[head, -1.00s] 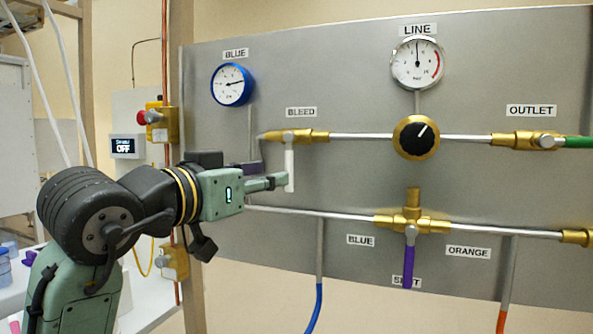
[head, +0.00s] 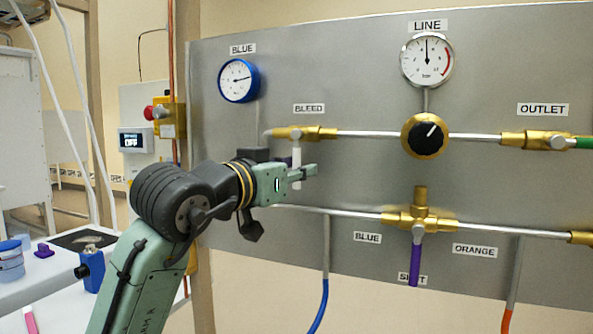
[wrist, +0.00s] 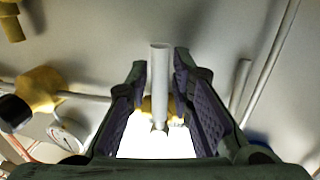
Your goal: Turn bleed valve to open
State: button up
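The bleed valve (head: 305,133) is a brass fitting under the BLEED label, with a white lever (head: 296,158) hanging straight down, across the pipe. My gripper (head: 306,172) is at the lower part of the lever. In the wrist view, the lever (wrist: 160,75) stands between the two purple-padded fingers of my gripper (wrist: 163,95), which are spread with a gap on each side. The brass valve body (wrist: 153,108) shows partly behind the lever. In the head view, the fingers hide part of the lever.
On the panel are a blue-rimmed gauge (head: 238,81), a LINE gauge (head: 427,59), a black regulator knob (head: 425,136), an outlet valve (head: 540,140) and a purple-handled selector valve (head: 415,268). A lower pipe (head: 350,214) runs beneath my gripper.

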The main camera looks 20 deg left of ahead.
grip_shut()
jog(key=shift+d, duration=0.15)
dwell(0.6)
jog(key=shift+d+n, duration=0.5)
jog(key=shift+n, duration=0.6)
jog(key=n, duration=0.1)
jog(key=d+n+t, duration=0.1)
jog(key=shift+d+r+n, duration=0.2)
jog(key=shift+r+n, duration=0.05)
jog(key=shift+n, duration=0.05)
jog(key=n, duration=0.1)
jog(key=d+r+n, duration=0.1)
jog(key=n, duration=0.1)
jog(key=n+p, duration=0.1)
jog(key=shift+d+r+n+t+y, duration=0.25)
jog(key=shift+d+n+t+y, duration=0.05)
jog(key=shift+d+n+t, duration=0.1)
jog(key=shift+s+d+r+n+y+p, duration=0.1)
jog(key=shift+d+r+n+y+p, duration=0.15)
jog(key=shift+n, duration=0.6)
jog(key=shift+d+r+n+y+p, duration=0.1)
jog(key=shift+r+n+p, duration=0.2)
jog(key=shift+n, duration=0.55)
